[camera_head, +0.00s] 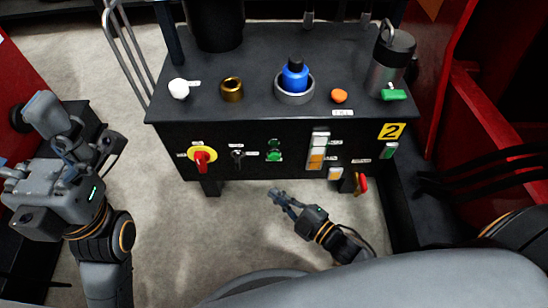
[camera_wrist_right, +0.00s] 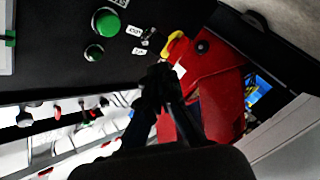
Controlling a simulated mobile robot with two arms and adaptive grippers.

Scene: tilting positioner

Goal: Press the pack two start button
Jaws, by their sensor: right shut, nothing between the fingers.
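In the right wrist view a large green button (camera_wrist_right: 106,22) and a smaller one (camera_wrist_right: 94,52) show beside a label cut off at the top. My right gripper (camera_head: 276,194) is shut and empty, below and apart from the button in the head view; its dark fingers (camera_wrist_right: 160,84) also show in the wrist view. My left gripper (camera_head: 80,128) is open and empty, left of the cabinet.
A red rotary switch (camera_head: 202,160), a black selector (camera_head: 238,158) and white and orange rockers (camera_head: 317,150) share the front. A blue bottle (camera_head: 295,75), a brass cup (camera_head: 232,89) and a flask (camera_head: 390,62) stand on top. Red framework (camera_head: 490,120) borders the right.

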